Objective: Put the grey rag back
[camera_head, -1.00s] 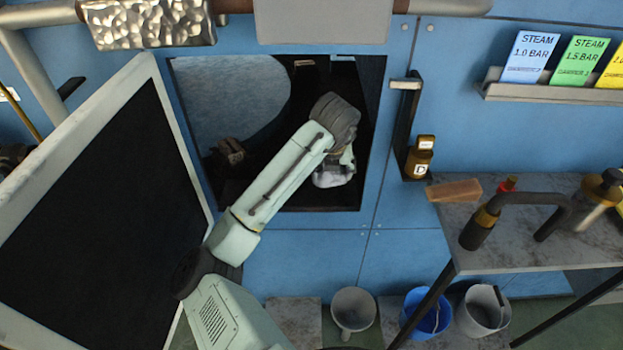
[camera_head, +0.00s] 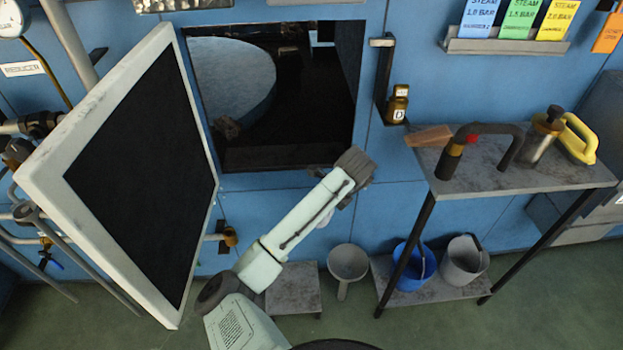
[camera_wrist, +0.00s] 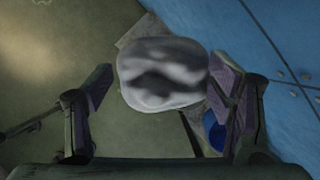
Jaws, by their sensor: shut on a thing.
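The grey rag (camera_wrist: 160,75) is a pale, rounded bundle with dark smudges. In the wrist view it sits between the two fingers of my gripper (camera_wrist: 163,82), which is shut on it. In the head view my gripper (camera_head: 345,203) is in front of the blue wall, below and outside the dark opening. There the rag (camera_head: 325,217) is mostly hidden behind my arm, with only a pale bit showing.
The hatch door (camera_head: 140,185) stands open at left of the opening (camera_head: 300,150). A grey bench (camera_head: 530,182) at right carries tools.

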